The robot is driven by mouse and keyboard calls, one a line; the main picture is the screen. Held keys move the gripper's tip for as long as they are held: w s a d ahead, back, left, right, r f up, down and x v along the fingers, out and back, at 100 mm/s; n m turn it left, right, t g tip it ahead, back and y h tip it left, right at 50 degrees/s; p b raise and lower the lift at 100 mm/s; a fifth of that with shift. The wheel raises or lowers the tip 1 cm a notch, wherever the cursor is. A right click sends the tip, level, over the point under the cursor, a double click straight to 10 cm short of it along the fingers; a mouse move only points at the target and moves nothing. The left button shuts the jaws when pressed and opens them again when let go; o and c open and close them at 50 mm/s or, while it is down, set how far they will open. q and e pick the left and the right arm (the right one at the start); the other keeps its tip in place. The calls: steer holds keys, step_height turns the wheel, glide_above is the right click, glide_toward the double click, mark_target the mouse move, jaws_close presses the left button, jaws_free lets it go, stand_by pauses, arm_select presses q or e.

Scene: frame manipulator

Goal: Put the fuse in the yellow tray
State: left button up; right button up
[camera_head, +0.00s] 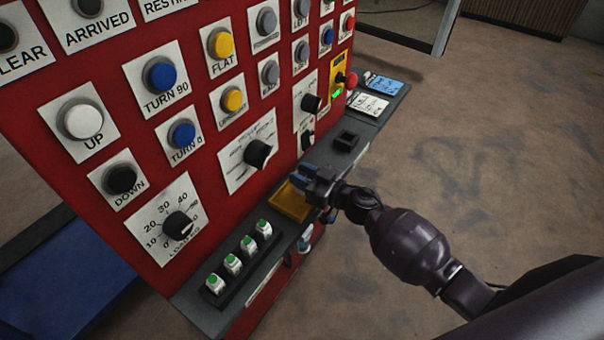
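The yellow tray (289,204) sits on the narrow grey shelf at the foot of the red panel. My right gripper (307,175) is above the tray's far right part and hides some of it. Its fingers are small and dark here, and I cannot tell whether they are open or hold anything. Several white fuses with green tops (233,264) stand upright in a black rack (221,303) on the shelf, left of the tray. No fuse shows clearly in the tray's visible part. My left gripper is not in view.
The red panel (225,140) with buttons and knobs rises behind the shelf. A black square socket (346,141) is on the shelf right of the tray, with white (369,104) and blue (384,83) cards beyond. Open floor (490,170) lies to the right.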

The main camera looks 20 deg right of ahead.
steer(key=o, duration=0.4)
steer(key=shift+r, duration=0.1)
steer(key=shift+r, duration=0.15)
steer(key=v, duration=1.2)
steer(key=s+d+f+m+g+h, duration=0.1)
steer(key=s+f+m+h, duration=0.1)
steer(key=s, duration=0.4)
steer(key=s+d+f+m+g+h, duration=0.1)
steer(key=s+f+m+h, duration=0.1)
steer(key=s+f+h, duration=0.3)
steer(key=s+d+f+m+g+h, duration=0.1)
steer(key=s+f+m+h, duration=0.1)
steer(key=s+f+h, duration=0.2)
steer(key=shift+s+d+m+p, duration=0.15)
steer(key=shift+s+m+p, duration=0.15)
steer(key=shift+s, duration=1.15)
